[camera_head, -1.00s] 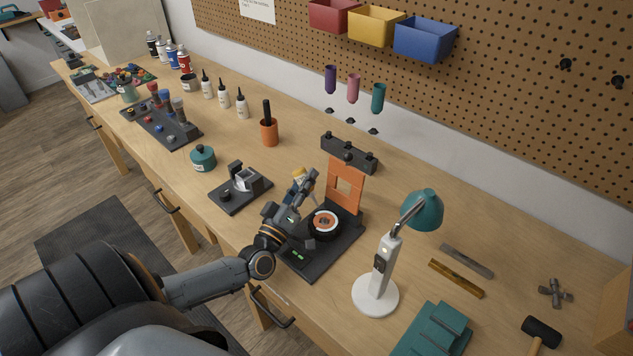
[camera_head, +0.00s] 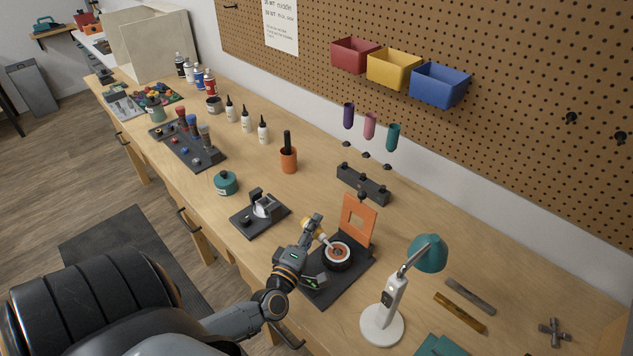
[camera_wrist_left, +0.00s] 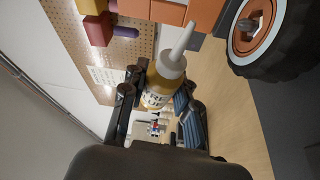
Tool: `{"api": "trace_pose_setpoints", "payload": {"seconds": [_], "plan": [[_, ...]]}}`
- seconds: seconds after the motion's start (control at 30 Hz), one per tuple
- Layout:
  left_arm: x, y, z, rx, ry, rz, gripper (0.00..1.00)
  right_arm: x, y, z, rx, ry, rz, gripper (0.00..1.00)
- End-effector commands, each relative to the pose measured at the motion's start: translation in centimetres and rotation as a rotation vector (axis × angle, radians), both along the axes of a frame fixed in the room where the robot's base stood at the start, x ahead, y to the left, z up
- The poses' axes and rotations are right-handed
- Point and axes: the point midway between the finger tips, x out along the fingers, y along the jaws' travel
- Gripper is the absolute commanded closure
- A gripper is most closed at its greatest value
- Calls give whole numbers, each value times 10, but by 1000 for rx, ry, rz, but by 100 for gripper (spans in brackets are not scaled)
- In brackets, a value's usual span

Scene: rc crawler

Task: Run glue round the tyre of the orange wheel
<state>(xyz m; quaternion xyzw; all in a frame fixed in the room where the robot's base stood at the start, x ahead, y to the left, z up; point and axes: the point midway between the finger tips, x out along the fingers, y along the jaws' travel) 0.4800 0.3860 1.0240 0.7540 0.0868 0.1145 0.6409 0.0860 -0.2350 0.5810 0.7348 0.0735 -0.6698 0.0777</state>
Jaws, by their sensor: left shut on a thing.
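The orange wheel (camera_head: 337,252) lies on a dark stand (camera_head: 330,290), with an orange hub, pale rim and black tyre. In the left wrist view the wheel's black tyre (camera_wrist_left: 290,58) and orange hub show at upper right. My left gripper (camera_head: 313,228) is shut on a glue bottle (camera_wrist_left: 166,78) with amber contents and a pale tapered nozzle. In the wrist view the nozzle tip appears apart from the tyre; contact cannot be told. My right gripper is out of view.
An orange upright plate (camera_head: 370,229) rises behind the wheel. A white lamp with teal shade (camera_head: 428,253) stands to the right. A dark holder (camera_head: 252,217) sits to the left. Several white bottles stand farther back.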

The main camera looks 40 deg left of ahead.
Motion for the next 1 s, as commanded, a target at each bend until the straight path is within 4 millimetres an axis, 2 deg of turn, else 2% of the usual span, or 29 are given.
{"api": "trace_pose_setpoints", "payload": {"seconds": [0.03,0.1,0.2,0.3,0.37,0.83,1.0], "plan": [[0,3,6,-79,9,3,100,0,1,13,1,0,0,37],[0,6,3,-196,20,2,100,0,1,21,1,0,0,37],[0,-1,2,-350,35,3,100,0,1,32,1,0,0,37],[-1,-6,-6,-539,52,4,100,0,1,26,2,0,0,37],[-1,-8,-6,-603,59,2,100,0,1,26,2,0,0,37],[-2,-18,-8,-955,103,-4,100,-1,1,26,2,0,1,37],[-2,-21,-10,-1030,110,-1,100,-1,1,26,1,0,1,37]]}}
